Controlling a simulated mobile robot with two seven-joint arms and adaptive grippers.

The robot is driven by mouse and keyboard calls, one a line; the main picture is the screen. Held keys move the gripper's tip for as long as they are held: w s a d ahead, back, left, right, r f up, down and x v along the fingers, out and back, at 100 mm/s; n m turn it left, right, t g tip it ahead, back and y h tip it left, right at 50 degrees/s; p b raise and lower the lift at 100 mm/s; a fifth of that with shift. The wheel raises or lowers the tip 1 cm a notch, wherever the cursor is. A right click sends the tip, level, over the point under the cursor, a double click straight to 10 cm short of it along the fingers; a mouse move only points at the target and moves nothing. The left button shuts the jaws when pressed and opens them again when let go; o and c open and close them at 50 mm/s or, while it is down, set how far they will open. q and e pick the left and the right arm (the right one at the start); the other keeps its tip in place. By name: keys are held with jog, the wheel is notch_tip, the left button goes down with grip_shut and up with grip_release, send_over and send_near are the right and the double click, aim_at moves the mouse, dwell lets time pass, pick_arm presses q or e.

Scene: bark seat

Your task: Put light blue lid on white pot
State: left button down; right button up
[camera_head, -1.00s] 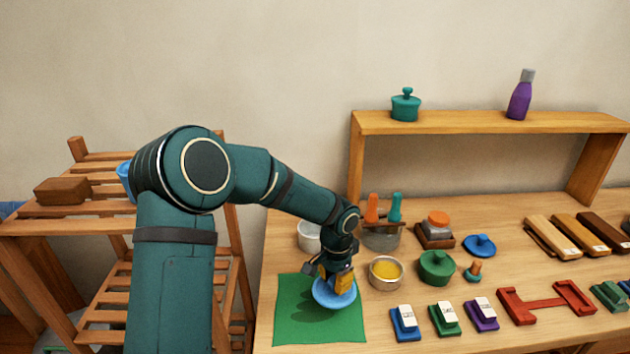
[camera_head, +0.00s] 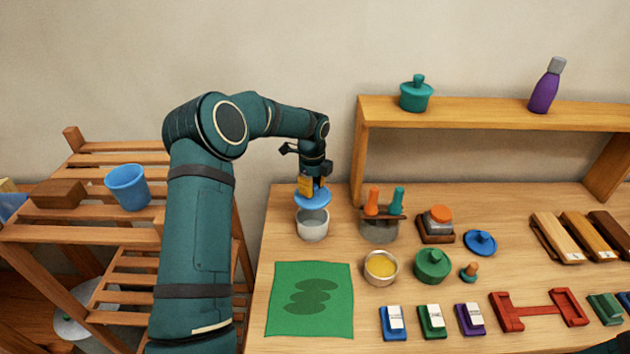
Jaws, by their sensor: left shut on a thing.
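My left gripper (camera_head: 312,186) is shut on the light blue lid (camera_head: 313,201) and holds it, slightly tilted, above the white pot (camera_head: 313,229). The lid looks apart from the pot, whose open mouth shows just below it. The white pot stands upright on the table, behind the green mat. The lid's knob is hidden between the fingers. My right gripper is not in view.
The green mat (camera_head: 311,312) is bare apart from shadow. A grey holder (camera_head: 379,230) with orange and teal handles stands right of the pot. A bowl with yellow contents (camera_head: 381,268) and a green lidded pot (camera_head: 432,265) stand nearer. A wooden shelf (camera_head: 480,116) rises behind.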

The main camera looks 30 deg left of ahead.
aim_at(312, 199)
pick_arm(q)
jog(key=shift+s+f+b, duration=0.1)
jog(key=shift+f+b, duration=0.4)
jog(key=shift+f, duration=0.2)
notch_tip(312, 199, down, 4)
jog(key=shift+r+b, duration=0.15)
jog(key=shift+b, duration=1.1)
jog(key=shift+f+b, duration=0.4)
jog(key=shift+f, duration=0.45)
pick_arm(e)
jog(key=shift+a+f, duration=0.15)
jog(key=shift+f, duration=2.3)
pick_arm(q)
jog(key=shift+f, duration=0.6)
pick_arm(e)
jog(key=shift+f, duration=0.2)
pick_arm(q)
grip_release()
jog(key=shift+r, duration=0.1)
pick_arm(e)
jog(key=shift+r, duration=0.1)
pick_arm(q)
jog(key=shift+r+p, duration=2.15)
jog(key=shift+r, duration=1.3)
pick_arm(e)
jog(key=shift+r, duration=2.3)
